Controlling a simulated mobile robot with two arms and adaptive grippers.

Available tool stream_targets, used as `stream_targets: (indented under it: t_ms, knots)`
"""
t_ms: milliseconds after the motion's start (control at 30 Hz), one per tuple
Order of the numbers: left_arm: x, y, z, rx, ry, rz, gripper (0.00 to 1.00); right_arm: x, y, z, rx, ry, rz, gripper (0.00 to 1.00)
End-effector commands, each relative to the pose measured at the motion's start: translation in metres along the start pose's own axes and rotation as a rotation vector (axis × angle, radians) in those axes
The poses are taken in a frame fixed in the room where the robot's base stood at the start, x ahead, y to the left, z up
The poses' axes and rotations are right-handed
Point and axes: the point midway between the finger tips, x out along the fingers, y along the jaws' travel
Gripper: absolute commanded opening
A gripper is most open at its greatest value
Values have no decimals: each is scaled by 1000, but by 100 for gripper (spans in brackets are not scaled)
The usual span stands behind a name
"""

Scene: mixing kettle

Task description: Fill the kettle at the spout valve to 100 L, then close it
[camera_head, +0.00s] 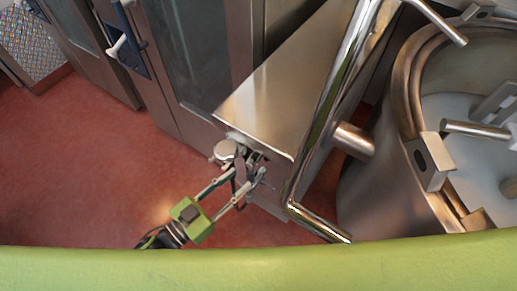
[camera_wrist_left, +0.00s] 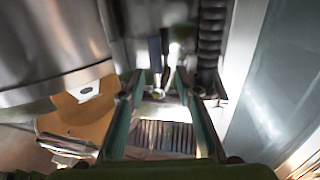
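The steel kettle (camera_head: 360,205) stands at the right of the head view. Its open bowl shows a pale, smooth inside (camera_head: 455,108); I cannot tell the water level. A thick shiny steel pipe (camera_head: 325,110) runs beside it. My left gripper (camera_head: 250,172) is at the lower corner of a steel box beside the kettle, close to small metal fittings (camera_head: 225,150). In the left wrist view the fingers (camera_wrist_left: 165,92) are spread apart, with a narrow dark upright part (camera_wrist_left: 155,55) beyond the gap. I cannot tell whether they touch it. My right gripper is not in view.
The steel box (camera_head: 285,85) stands between the kettle and tall steel cabinets with glass doors (camera_head: 190,50). Red floor (camera_head: 80,170) is clear at the left. In the left wrist view a ribbed dark hose (camera_wrist_left: 210,40) hangs beside the gripper, and a floor grate (camera_wrist_left: 165,135) shows below.

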Motion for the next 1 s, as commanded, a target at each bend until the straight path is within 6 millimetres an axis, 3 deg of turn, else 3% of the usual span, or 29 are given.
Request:
stream_targets:
  t_ms: [433,500,567,967,1000]
  knots:
    - [55,-1,0,1,2,-1,31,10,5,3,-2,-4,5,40]
    - [56,7,7,-126,26,0,31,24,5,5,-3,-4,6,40]
    - [55,5,0,-107,20,-1,31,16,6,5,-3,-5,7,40]
    - [52,7,3,-105,20,-1,31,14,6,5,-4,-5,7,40]
    - [52,7,3,-104,20,-1,26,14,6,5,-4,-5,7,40]
